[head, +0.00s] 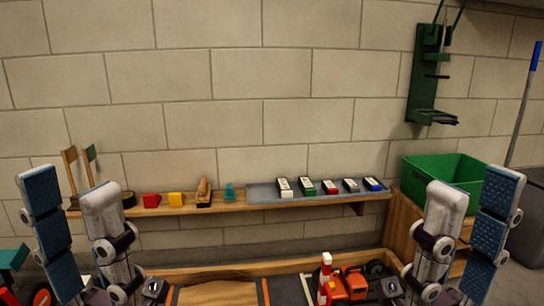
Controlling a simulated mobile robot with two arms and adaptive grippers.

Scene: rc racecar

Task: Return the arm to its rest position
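My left arm (108,225) stands at the left, with a blue padded link and a white link. It runs down to a dark wrist part (152,288) at the bottom edge. My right arm (440,220) stands at the right in a nearly mirrored pose. It also ends in a dark part (391,288) at the bottom edge. I cannot make out the fingers of either gripper, so open or shut cannot be told. No held object is visible at either arm.
A wooden shelf (238,206) on the wall holds colored blocks, small boxes (284,188) and other small items. A green bin (462,172) stands at the right. A red racecar (355,283) and a red-and-white post (325,275) are in a wood-edged area between the arms.

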